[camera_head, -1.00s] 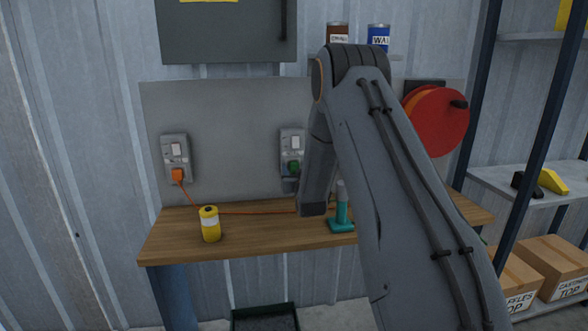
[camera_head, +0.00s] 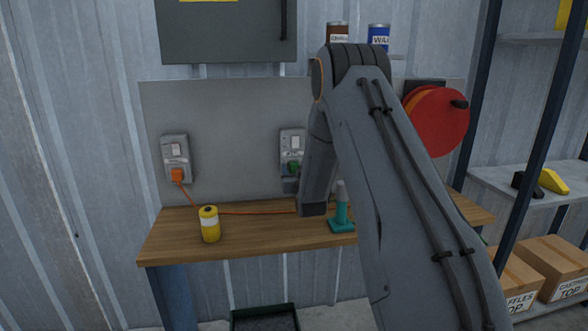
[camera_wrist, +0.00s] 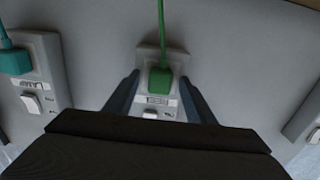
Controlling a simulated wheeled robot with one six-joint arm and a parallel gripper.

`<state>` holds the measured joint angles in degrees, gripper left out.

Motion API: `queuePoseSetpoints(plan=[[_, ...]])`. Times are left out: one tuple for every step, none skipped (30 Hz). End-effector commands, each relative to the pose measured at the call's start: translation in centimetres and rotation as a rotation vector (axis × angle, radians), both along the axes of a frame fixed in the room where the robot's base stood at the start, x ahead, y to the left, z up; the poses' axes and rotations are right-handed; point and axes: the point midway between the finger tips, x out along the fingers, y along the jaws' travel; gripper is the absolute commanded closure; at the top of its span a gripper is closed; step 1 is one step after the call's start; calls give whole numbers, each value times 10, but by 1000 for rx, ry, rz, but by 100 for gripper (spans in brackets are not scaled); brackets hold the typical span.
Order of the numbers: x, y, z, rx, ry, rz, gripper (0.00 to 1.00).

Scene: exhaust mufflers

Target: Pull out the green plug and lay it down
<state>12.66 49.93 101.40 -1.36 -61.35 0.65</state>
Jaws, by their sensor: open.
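The green plug (camera_head: 293,168) sits in the middle wall socket (camera_head: 291,143) on the grey panel. In the wrist view the green plug (camera_wrist: 160,80) is in its socket plate (camera_wrist: 156,103), with a green cable (camera_wrist: 161,22) running toward the top of the picture. My gripper (camera_wrist: 159,86) is open, with one dark finger on each side of the plug and visible gaps between. I cannot tell how deep the fingers reach around it. In the head view my arm hides the gripper.
An orange plug (camera_head: 177,174) sits in the left socket, its cord crossing the wooden bench (camera_head: 265,240). A yellow can (camera_head: 209,224) and a teal stand (camera_head: 341,218) are on the bench. A teal plug (camera_wrist: 15,61) is in a neighbouring socket.

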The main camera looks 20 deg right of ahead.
Motion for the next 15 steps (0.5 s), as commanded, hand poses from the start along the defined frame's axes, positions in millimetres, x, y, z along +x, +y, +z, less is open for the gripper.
queuePoseSetpoints(plan=[[0,0,0,0,0,0,50],[0,0,0,0,0,0,50],[0,0,0,0,0,0,50],[0,0,0,0,0,0,50],[0,0,0,0,0,0,55],[0,0,0,0,0,0,62],[0,0,0,0,0,0,67],[0,0,0,0,0,0,72],[0,0,0,0,0,0,79],[0,0,0,0,0,0,84],[0,0,0,0,0,0,89],[0,0,0,0,0,0,96],[0,0,0,0,0,0,100],[0,0,0,0,0,0,100],[0,0,0,0,0,0,100]])
